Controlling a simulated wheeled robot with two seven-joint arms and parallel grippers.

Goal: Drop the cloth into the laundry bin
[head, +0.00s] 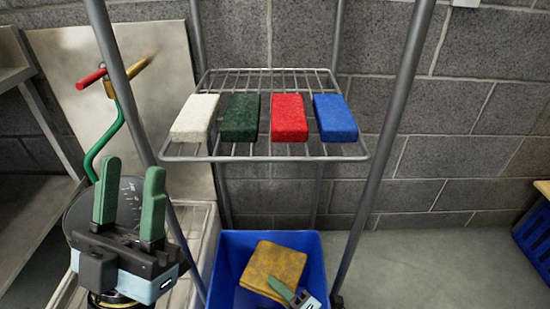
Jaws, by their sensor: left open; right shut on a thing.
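A yellow-brown cloth (275,262) is in the head view at the bottom centre, over or inside the mouth of a blue bin (228,262). I cannot tell whether the cloth touches the bin's inside. My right gripper (284,288) comes in at the lower edge and is shut on the cloth's near edge. Most of that gripper and the bin's lower part are out of frame. My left gripper (131,192) is at the lower left, its green fingers upright, apart and empty.
A wire shelf (265,151) above the bin carries a white pad (195,118), a green pad (240,118), a red pad (289,118) and a blue pad (335,118). Grey posts flank the bin. Another blue container (533,235) is at the far right, with clear floor (440,265) between.

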